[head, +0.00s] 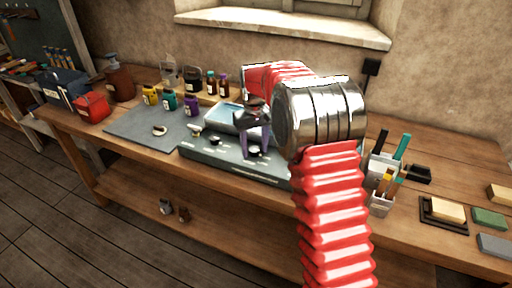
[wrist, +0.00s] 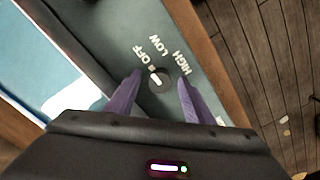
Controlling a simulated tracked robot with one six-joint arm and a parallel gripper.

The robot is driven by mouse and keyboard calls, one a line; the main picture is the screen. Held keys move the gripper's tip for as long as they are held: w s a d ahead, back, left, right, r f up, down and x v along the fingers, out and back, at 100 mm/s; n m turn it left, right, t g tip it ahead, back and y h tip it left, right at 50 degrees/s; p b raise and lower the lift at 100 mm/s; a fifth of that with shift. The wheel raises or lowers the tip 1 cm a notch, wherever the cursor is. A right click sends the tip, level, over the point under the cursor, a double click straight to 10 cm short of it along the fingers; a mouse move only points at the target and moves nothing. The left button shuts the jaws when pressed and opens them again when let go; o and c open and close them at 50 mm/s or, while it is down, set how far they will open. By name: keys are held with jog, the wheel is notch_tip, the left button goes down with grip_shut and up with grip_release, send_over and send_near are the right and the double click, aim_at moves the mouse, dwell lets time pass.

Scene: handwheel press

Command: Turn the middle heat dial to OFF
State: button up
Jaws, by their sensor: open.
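The heat dial (wrist: 158,80) is a small dark round knob on the grey-green front of the press, with a white pointer mark. In the wrist view its pointer slants to the upper left, on the side of the OFF label; the exact setting is hard to tell. LOW and HIGH are printed further right. My gripper (wrist: 160,77) is open, with one purple finger on each side of the dial and a gap visible at each side. In the head view my gripper (head: 256,148) points down at this dial; another dial (head: 214,141) stands to its left. My arm hides the panel's right part.
The press (head: 222,165) sits on a wooden bench beside a grey mat (head: 130,128) holding a small ring-shaped item. Paint jars (head: 191,105) and bottles stand behind. Pen holders (head: 381,204) stand to the right. The bench's front edge is close to the panel.

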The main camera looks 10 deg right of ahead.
aim_at(254, 149)
notch_tip(254, 149, up, 14)
jog(key=shift+f, duration=0.15)
dwell(0.7)
jog(key=shift+w, duration=0.1)
jog(key=s+f+m, duration=0.1)
jog(key=s+f, duration=0.3)
jog(key=f, duration=0.1)
jog(key=s+r+t, duration=0.2)
jog(key=s, duration=1.4)
jog(key=s+r+m+t, duration=0.1)
jog(key=s+r+t, duration=0.1)
jog(key=s, duration=1.4)
jog(key=shift+s+r+t, duration=0.4)
jog(key=shift+t, duration=0.4)
